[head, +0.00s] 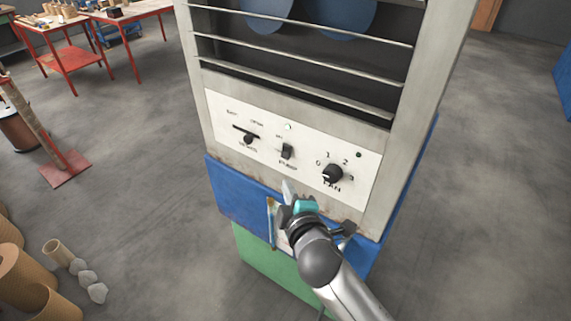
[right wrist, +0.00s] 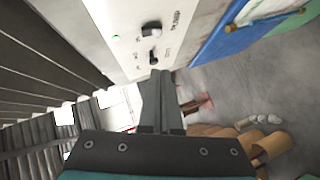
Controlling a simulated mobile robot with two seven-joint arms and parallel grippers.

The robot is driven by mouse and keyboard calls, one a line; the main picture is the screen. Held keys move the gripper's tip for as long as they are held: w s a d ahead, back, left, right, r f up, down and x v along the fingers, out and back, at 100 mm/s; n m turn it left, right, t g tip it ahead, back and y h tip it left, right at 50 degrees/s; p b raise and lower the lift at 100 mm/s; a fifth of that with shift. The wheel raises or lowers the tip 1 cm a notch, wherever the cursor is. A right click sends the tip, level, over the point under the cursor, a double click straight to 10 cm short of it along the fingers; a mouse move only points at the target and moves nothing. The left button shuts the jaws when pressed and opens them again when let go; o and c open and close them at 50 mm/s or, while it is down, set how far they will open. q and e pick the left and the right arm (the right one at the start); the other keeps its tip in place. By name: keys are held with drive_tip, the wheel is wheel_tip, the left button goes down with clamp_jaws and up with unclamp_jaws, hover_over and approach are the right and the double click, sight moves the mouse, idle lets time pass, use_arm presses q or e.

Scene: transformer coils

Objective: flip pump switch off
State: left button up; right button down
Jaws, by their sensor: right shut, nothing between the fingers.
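The pump switch (head: 287,151) is a small dark toggle in the middle of the white control panel (head: 225,112), above its PUMP label. A small pale lamp (head: 287,127) sits above it. My right gripper (head: 288,190) is shut and empty, just below the pump switch in the head view and apart from it. In the right wrist view its closed fingers (right wrist: 160,78) point at the panel, where two dark controls show. My left gripper is not in view.
Left of the switch is the vents lever (head: 248,137); right is the fan knob (head: 333,174). Metal slats (head: 300,89) run above the panel. A blue box (head: 235,192) lies below, over a green one (head: 265,262). Rolls (head: 15,270) stand on the floor at left.

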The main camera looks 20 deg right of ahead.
approach(289, 166)
drive_tip(key=w+a+r, duration=0.2)
drive_tip(key=a+r, duration=0.2)
drive_tip(key=shift+w+d+f+b, duration=0.3)
drive_tip(key=shift+w+d+f, duration=0.1)
drive_tip(key=shift+w+d, duration=0.25)
drive_tip(key=shift+w+d+f+b, duration=0.25)
drive_tip(key=shift+w+d+f, duration=0.15)
drive_tip(key=shift+w+d, duration=0.2)
drive_tip(key=b, duration=0.3)
drive_tip(key=shift+w+d+f+n+t, duration=0.25)
drive_tip(key=shift+d+f+n+t, duration=0.05)
drive_tip(key=shift+t, duration=0.1)
